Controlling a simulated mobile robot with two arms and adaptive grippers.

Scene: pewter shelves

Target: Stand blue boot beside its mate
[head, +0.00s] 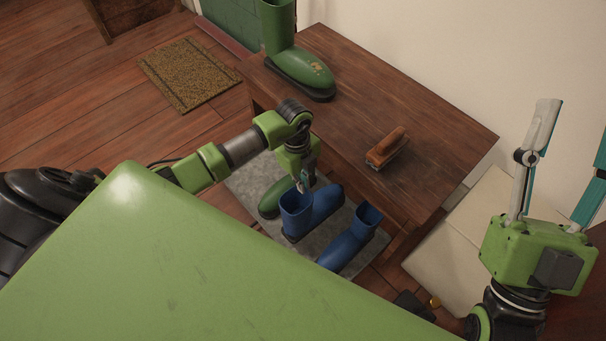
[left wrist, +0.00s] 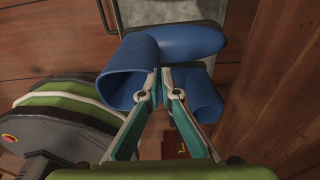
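One blue boot (head: 325,203) stands upright over the grey mat (head: 246,182), opening up, toe toward the upper right. My left gripper (head: 304,184) is at its shaft rim. In the left wrist view, the fingertips (left wrist: 162,72) are close together with the wall of this boot's shaft (left wrist: 128,72) between them. The other blue boot (head: 346,250) is just to the right, its shaft opening at the upper right and its foot pointing lower left; it also shows in the left wrist view (left wrist: 207,98). My right gripper (head: 562,165) is raised at the far right, fingers spread and empty.
A green boot (head: 268,205) is on the mat, left of the blue boots. The wooden bench (head: 440,125) behind carries another green boot (head: 300,68) and a brown brush (head: 387,147). A doormat (head: 188,73) lies on the floor at upper left.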

